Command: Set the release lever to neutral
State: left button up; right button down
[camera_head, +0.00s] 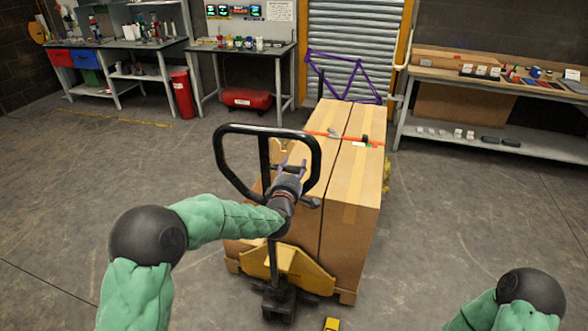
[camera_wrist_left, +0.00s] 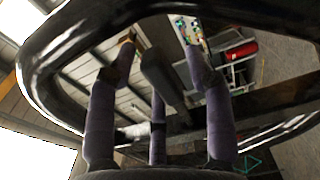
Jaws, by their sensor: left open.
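The pallet truck's black loop handle (camera_head: 218,160) stands upright on its post in front of the cartons. My left gripper (camera_head: 291,166) is at the handle loop, its fingers pointing up and away within the loop's outline. In the left wrist view, the open fingers (camera_wrist_left: 158,42) reach through the loop frame (camera_wrist_left: 38,75). A dark paddle-like bar, apparently the release lever (camera_wrist_left: 163,78), shows between the fingers. Contact with it cannot be told. In the head view my gripper mostly hides the lever, so its setting is unclear. My right gripper is out of view.
Tall cartons (camera_head: 350,195) stand on the yellow pallet truck (camera_head: 305,270), with a purple bicycle frame (camera_head: 340,75) behind. Workbenches (camera_head: 245,48) line the back and a shelf bench (camera_head: 490,80) stands right. A red cylinder (camera_head: 183,95) stands left. Floor at both sides is clear.

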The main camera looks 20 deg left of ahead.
pick_arm(q)
jog(key=s, duration=1.2)
jog(key=shift+d, duration=0.3)
jog(key=shift+f, duration=0.1)
jog(key=s+d+f+m+g+h, duration=0.1)
jog(key=s+d+f+m+g, duration=0.15)
jog(key=f, duration=0.75)
jog(key=s+d+f+m+g+h, duration=0.1)
jog(key=s+f+m+g, duration=0.3)
jog(key=f, duration=0.5)
jog(key=s+d+f+m+g+h, duration=0.1)
jog(key=s+f+m+g, duration=0.2)
jog(key=f, duration=0.7)
jog(key=s+d+f+m+g+h, duration=0.1)
jog(key=s+d+f+m+g, duration=0.1)
jog(key=s+f, duration=0.5)
jog(key=s+d+f+m+g+h, duration=0.1)
jog(key=s+d+f+m+g, duration=0.2)
jog(key=s, duration=1.1)
notch_tip(320, 180, down, 4)
jog(key=m+g, duration=0.1)
jog(key=g, duration=0.2)
jog(key=shift+s+f+m, duration=0.15)
jog(key=shift+f+m, duration=0.1)
jog(key=shift+m, duration=0.1)
